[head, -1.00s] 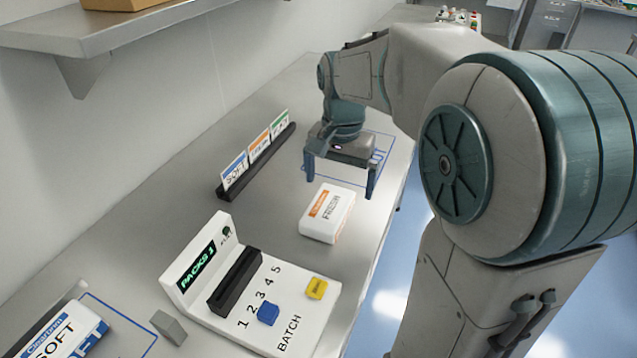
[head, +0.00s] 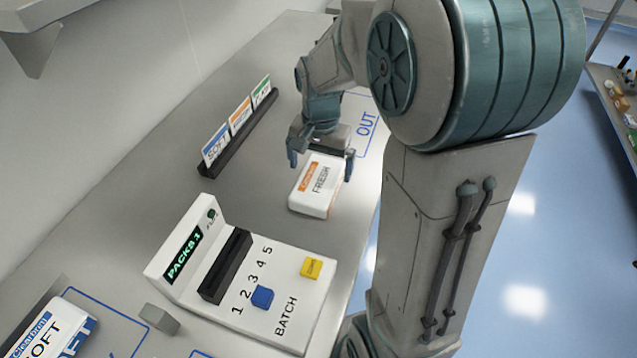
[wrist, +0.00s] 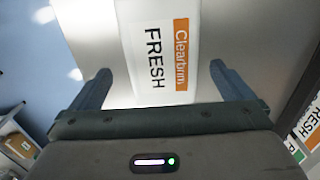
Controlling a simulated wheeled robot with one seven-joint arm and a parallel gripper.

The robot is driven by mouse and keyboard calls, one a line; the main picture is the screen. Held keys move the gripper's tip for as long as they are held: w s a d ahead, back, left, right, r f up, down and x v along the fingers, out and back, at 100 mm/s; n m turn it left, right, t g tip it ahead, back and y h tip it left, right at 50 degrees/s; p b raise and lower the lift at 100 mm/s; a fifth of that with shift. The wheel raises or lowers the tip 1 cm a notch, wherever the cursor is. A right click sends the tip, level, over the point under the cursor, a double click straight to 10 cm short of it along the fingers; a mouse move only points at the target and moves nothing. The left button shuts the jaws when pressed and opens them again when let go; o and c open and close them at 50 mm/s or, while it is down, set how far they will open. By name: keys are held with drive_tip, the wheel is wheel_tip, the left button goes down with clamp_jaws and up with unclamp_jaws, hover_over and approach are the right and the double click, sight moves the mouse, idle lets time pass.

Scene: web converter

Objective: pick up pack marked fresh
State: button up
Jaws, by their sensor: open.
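The pack marked FRESH (head: 318,186) is white with an orange Clearbrim label and lies on the steel counter, behind the batch machine. It also shows in the wrist view (wrist: 158,50), lying ahead of and between the two fingers. My gripper (head: 321,167) is open, with one finger at each side of the pack's far end in the head view. In the wrist view my gripper (wrist: 160,88) has clear gaps between its fingers and the pack's sides. I cannot tell how far the fingertips are above the counter.
The batch machine (head: 285,318) with blue and yellow buttons stands in front of the pack. A card rack (head: 235,141) is to the left. A blue OUT outline (head: 366,124) lies behind. A SOFT pack (head: 55,330) is at front left, near a small grey block (head: 160,319).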

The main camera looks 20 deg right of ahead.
sight(318, 178)
drive_tip(key=f, duration=0.5)
drive_tip(key=shift+a, duration=0.2)
drive_tip(key=c, duration=1.1)
drive_tip(key=shift+r, duration=0.1)
